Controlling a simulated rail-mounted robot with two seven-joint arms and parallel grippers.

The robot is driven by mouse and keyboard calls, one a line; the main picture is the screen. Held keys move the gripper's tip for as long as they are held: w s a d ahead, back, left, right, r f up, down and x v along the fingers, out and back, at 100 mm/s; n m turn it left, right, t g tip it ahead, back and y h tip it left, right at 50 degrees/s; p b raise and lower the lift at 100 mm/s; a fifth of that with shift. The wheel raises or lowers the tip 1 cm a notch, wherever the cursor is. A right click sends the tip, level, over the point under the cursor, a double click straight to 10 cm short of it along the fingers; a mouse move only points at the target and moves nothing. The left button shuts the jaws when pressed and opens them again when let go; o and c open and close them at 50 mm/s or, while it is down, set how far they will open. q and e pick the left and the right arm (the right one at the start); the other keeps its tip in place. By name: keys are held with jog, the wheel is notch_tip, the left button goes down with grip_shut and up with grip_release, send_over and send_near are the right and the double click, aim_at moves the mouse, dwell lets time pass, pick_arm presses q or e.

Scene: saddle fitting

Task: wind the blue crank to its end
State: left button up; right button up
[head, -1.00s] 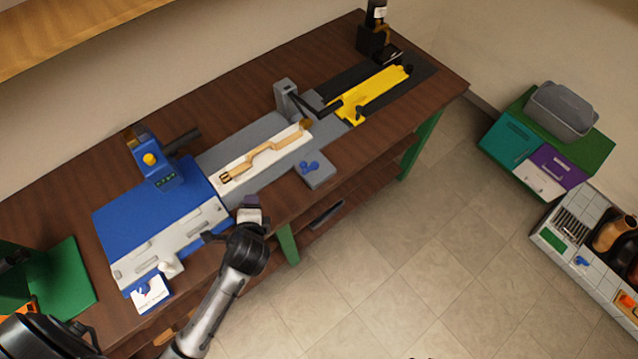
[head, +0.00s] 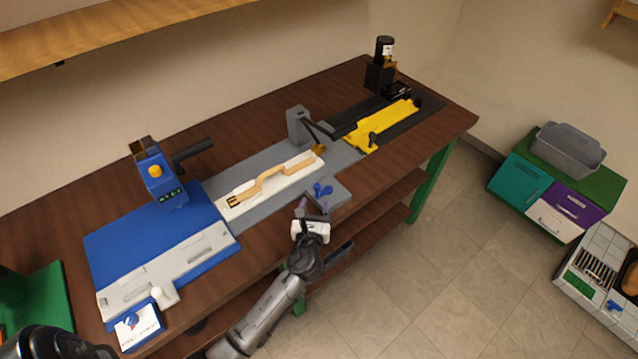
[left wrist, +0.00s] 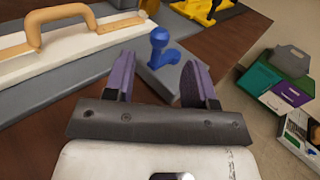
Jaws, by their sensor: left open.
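The blue crank (head: 322,190) sits on a grey block (head: 338,198) at the front edge of the bench. In the left wrist view the crank (left wrist: 160,48) has an upright knob and a short arm. My left gripper (head: 314,208) is open and empty, just in front of the crank. In the left wrist view its purple fingers (left wrist: 158,78) stand apart with the crank beyond them, between their tips in the picture. I cannot tell the exact gap. My right gripper is not in view.
Behind the crank, a white bed (head: 295,183) carries a tan wooden piece (head: 268,180). A grey post with a dark lever (head: 318,130) stands behind, and a yellow fixture (head: 382,125) lies to the right. A blue machine (head: 160,180) is at left. The floor in front is clear.

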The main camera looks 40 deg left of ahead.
aim_at(317, 191)
pick_arm(q)
jog(key=x, duration=0.8)
jog(key=shift+w+a, duration=0.1)
jog(key=shift+w, duration=0.1)
jog(key=shift+b, duration=0.3)
jog(key=c, duration=0.9)
